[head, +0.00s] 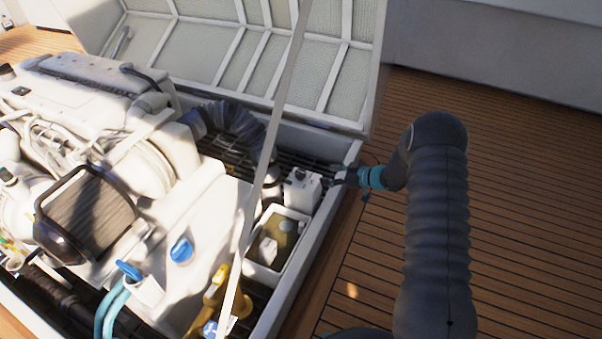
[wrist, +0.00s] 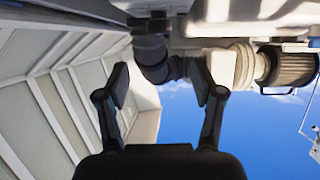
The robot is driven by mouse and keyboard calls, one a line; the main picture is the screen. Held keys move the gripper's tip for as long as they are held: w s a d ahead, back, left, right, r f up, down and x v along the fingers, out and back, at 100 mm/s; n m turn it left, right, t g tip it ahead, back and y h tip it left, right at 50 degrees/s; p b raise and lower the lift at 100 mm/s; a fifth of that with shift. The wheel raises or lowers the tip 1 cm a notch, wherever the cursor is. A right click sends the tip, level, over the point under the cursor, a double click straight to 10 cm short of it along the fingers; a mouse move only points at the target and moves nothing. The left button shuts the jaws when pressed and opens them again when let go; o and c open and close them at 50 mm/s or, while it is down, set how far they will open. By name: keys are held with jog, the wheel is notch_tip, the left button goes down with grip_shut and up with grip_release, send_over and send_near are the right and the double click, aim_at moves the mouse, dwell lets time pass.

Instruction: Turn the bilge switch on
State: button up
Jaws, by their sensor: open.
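A small white box with small dark details on top (head: 301,191) stands inside the hatch by its right wall. I take it for the bilge switch box, but the switch lever and its position are too small to tell. My gripper (head: 337,179) reaches in from the right over the hatch edge, just right of the box. Whether it touches the box cannot be told. In the wrist view my gripper (wrist: 163,88) has its two fingers wide apart with nothing held between them. The switch is not clearly identifiable there.
The white engine (head: 75,95) fills the left of the hatch. An open white bin (head: 262,272) sits in front of the box. A pale strut (head: 267,150) crosses the view. The raised lid (head: 225,50) stands behind. The wooden deck (head: 520,170) at right is clear.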

aim_at(301, 172)
jog(key=x, duration=1.3)
jog(key=shift+f, duration=0.1)
jog(key=c, duration=1.1)
jog(key=shift+c, duration=0.2)
